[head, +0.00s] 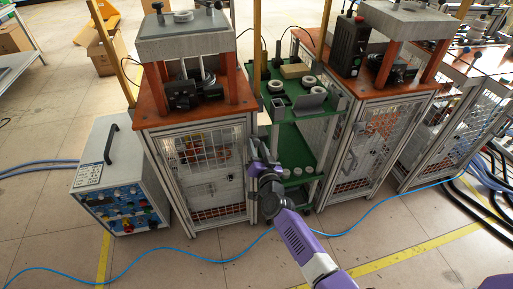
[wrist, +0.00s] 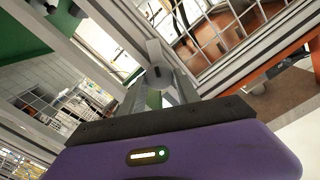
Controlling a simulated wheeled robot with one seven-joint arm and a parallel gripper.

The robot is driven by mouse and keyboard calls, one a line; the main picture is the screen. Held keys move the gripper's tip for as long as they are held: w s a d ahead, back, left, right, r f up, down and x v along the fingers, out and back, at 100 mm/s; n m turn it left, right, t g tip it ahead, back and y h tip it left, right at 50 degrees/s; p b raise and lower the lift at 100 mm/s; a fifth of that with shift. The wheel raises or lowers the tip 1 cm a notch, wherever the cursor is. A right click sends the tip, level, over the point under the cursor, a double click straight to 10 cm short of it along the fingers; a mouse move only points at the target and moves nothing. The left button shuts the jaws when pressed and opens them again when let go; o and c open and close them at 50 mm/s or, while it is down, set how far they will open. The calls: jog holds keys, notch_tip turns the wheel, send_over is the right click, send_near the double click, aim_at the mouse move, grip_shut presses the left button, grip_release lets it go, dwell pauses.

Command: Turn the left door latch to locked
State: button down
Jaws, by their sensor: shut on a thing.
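The left cabinet's mesh door (head: 208,172) faces me under an orange top in the head view. My purple and grey gripper (head: 254,160) is at the right edge of this door's frame. In the wrist view my gripper (wrist: 160,92) is shut on a small light-grey latch (wrist: 156,58) on the aluminium frame. The latch's far end shows beyond the fingers; its base is partly hidden. In the head view my gripper covers the latch, and I cannot tell its exact angle there.
A green shelf cart (head: 287,132) stands right beside the gripper, between the left cabinet and another mesh cabinet (head: 362,150). A control box (head: 122,178) stands to the left. A blue cable (head: 150,250) crosses the open floor in front.

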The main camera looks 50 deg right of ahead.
jog(key=m+b, duration=0.1)
jog(key=m, duration=0.5)
jog(key=shift+d+f, duration=0.1)
jog(key=m+b, duration=0.1)
jog(key=m, duration=0.4)
jog(key=shift+s+f+m, duration=0.1)
jog(key=shift+m, duration=0.3)
jog(key=c, duration=0.9)
grip_release()
jog(key=shift+p+v, duration=0.8)
jog(key=shift+v, duration=3.1)
